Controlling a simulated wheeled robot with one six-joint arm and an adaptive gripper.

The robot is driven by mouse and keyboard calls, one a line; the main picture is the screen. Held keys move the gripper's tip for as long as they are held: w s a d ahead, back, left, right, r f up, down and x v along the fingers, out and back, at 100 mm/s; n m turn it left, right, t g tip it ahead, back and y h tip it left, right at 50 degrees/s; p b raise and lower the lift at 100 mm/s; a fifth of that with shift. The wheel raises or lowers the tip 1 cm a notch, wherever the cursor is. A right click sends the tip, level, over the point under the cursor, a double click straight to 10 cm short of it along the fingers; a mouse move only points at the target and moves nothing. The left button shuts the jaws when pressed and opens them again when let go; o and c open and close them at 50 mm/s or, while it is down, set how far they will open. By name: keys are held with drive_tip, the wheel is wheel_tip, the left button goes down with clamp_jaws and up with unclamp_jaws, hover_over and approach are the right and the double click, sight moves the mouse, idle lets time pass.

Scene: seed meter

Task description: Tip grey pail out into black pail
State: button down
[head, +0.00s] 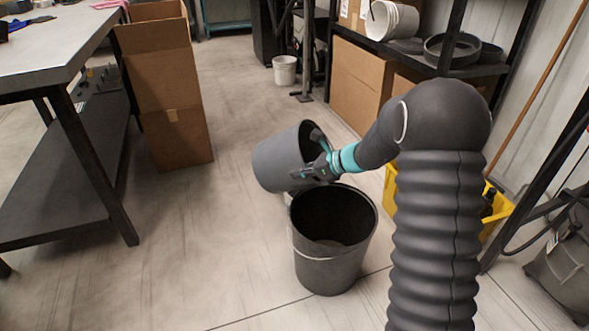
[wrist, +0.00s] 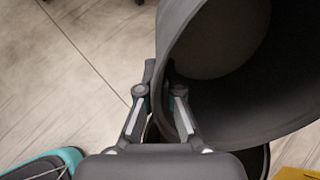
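The grey pail (head: 275,163) is held in the air, tipped on its side, with its mouth facing right in the head view. Its bottom end points left. The black pail (head: 328,268) stands upright on the floor just below and in front, its mouth open upward. A dull grey surface shows low inside it; I cannot tell whether that is contents or its bottom. My gripper (head: 316,168) is shut on the grey pail's rim. In the wrist view the fingers (wrist: 160,108) pinch the wall of the grey pail (wrist: 275,95). Nothing is seen falling from it.
A workbench (head: 45,52) and cardboard boxes (head: 172,95) stand at left. A black shelf rack (head: 455,72) with boxes is behind. A yellow bin (head: 497,212) sits right of the black pail. A small white bucket (head: 285,70) stands farther back. The floor at front left is clear.

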sight(305, 181)
drive_tip(key=shift+s+d+f+t+y+b, duration=0.1)
drive_tip(key=shift+d+f+t+y+b, duration=0.2)
drive_tip(key=shift+d+f+y, duration=0.1)
drive_tip(key=b, duration=0.1)
drive_tip(key=y+b, duration=0.1)
drive_tip(key=shift+s+d+f+b, duration=0.1)
drive_tip(key=shift+d+f+b, duration=0.1)
drive_tip(key=shift+f+b, duration=0.15)
drive_tip(key=d+y+b, duration=0.1)
drive_tip(key=b, duration=0.2)
drive_tip(key=s+d+f+t+y+b, duration=0.1)
drive_tip(key=b, duration=0.2)
drive_tip(key=shift+d+y, duration=0.15)
drive_tip(key=shift+y, duration=0.15)
drive_tip(key=d+y+b, duration=0.1)
drive_tip(key=b, duration=0.1)
drive_tip(key=s+d+f+t+y+b, duration=0.1)
drive_tip(key=b, duration=0.1)
drive_tip(key=shift+b, duration=0.35)
drive_tip(key=shift+s+d+f+t+y+b, duration=0.1)
drive_tip(key=shift+s+d+f+t+y, duration=0.2)
drive_tip(key=shift+d+f+y, duration=0.2)
drive_tip(key=shift+s+d+f+t+y+b, duration=0.15)
drive_tip(key=shift+d+f+t+y, duration=0.2)
drive_tip(key=shift+f+y, duration=0.25)
drive_tip(key=shift+s+d+f+t+y+b, duration=0.1)
drive_tip(key=shift+s+d+f+t+y, duration=0.15)
drive_tip(key=shift+d+f+y, duration=0.3)
drive_tip(key=shift+a+r, duration=0.1)
drive_tip(key=shift+r, duration=0.05)
